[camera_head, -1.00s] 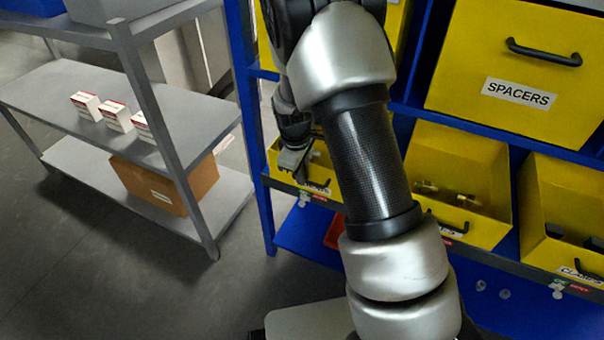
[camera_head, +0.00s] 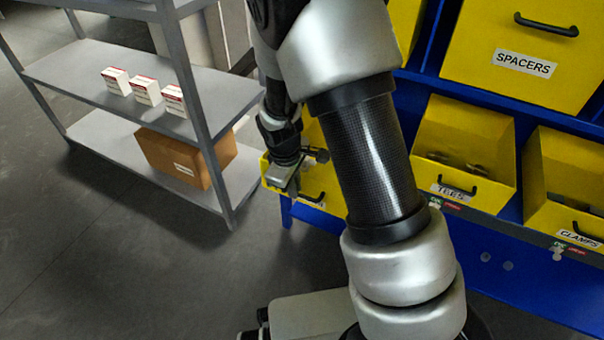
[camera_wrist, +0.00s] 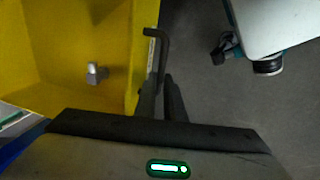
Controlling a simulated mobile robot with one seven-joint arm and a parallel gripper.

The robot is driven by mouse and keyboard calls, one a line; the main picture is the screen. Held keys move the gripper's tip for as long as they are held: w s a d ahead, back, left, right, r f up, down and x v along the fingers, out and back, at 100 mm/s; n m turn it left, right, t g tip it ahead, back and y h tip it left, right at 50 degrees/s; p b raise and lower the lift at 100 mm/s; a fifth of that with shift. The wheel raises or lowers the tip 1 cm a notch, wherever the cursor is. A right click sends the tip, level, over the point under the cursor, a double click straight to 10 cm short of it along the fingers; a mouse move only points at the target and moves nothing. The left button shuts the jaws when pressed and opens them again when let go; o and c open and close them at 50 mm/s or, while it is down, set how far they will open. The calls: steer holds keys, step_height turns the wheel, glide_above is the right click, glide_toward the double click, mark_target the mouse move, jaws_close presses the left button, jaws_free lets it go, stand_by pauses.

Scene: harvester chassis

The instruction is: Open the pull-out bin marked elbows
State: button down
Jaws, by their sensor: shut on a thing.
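A yellow pull-out bin (camera_head: 316,177) is at the left end of the blue rack and juts out in front of it. My arm hides much of it in the head view, and its label is too covered to read. In the wrist view the bin (camera_wrist: 60,45) is on the left with one small grey pipe fitting (camera_wrist: 97,74) visible inside. Its black bar handle (camera_wrist: 163,50) runs along the front wall. My gripper (camera_head: 287,181) is at the bin's front; in the wrist view its dark fingers (camera_wrist: 163,98) are closed around the handle.
Yellow bins marked TEES (camera_head: 467,165), CLAMPS (camera_head: 565,190) and SPACERS (camera_head: 520,55) are to the right on the blue rack. A grey shelf (camera_head: 100,75) with small boxes and a cardboard box (camera_head: 185,158) stands at left. Floor (camera_head: 130,260) between is clear.

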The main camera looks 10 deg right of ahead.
steer(key=shift+s+a, duration=0.6)
steer(key=shift+s, duration=0.25)
steer(key=shift+s+a, duration=0.6)
steer(key=shift+s, duration=0.2)
steer(key=c, duration=1.8)
jaws_free()
steer(key=shift+c, duration=0.2)
step_height(320, 180, up, 17)
steer(key=s+a+p, duration=0.2)
steer(key=p, duration=0.2)
steer(key=shift+s+p, duration=0.4)
steer(key=shift+r, duration=0.1)
